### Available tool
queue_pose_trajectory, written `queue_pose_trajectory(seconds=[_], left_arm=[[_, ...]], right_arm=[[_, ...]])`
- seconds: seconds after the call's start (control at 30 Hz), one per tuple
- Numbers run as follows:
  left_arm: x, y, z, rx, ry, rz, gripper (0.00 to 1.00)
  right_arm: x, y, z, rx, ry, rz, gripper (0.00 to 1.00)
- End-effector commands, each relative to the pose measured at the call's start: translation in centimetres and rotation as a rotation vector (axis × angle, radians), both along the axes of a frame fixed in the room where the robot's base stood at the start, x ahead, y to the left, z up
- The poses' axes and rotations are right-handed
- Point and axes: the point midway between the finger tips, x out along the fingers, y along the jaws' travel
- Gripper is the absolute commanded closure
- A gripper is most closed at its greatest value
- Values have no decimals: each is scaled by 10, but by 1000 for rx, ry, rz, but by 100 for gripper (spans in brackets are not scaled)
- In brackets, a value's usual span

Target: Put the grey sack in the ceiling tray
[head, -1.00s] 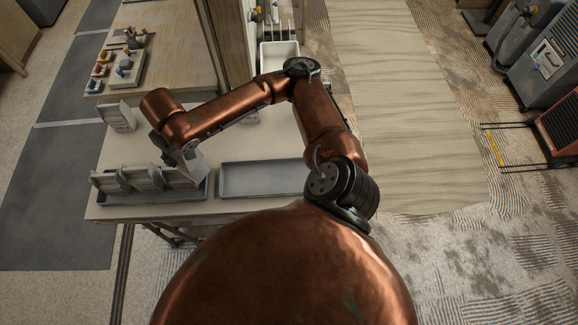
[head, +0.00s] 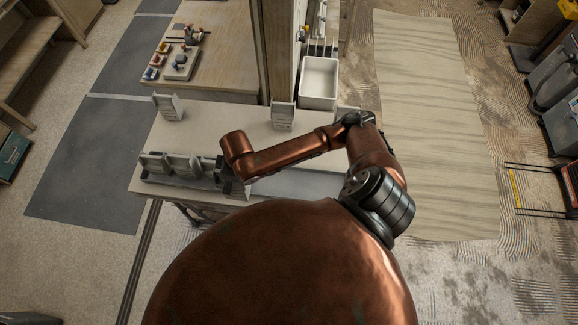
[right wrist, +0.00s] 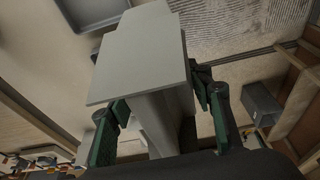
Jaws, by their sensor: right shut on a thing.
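My right gripper (head: 232,184) is shut on a grey sack (right wrist: 140,62), a pale, flat-faced block with angled top corners. In the right wrist view its green fingers (right wrist: 160,118) lie on both sides of the sack. In the head view my arm hides most of the gripper and sack, near the gap between two grey trays. The left tray (head: 160,182) holds several grey sacks (head: 182,163) in a row. The right tray (head: 300,186) shows a bare floor, partly hidden by my arm. I cannot tell which is the ceiling tray. My left gripper is not in view.
Single grey sacks stand on the table at the back left (head: 168,107) and by the post (head: 283,116). A white bin (head: 319,82) is behind the table. A wooden bench with small tools (head: 182,62) lies beyond. The table middle (head: 215,120) is clear.

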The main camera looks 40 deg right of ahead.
Motion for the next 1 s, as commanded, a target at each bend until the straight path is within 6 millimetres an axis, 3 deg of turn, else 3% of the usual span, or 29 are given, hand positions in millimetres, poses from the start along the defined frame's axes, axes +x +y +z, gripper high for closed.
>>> queue_pose_trajectory(seconds=[0.47,0.7,1.0], left_arm=[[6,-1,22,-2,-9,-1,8],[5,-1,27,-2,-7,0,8],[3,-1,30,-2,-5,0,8]], right_arm=[[8,-92,-38,-6,-2,-2,100],[10,-119,-75,-4,-3,0,100],[11,-134,-93,-3,-3,-1,100]])
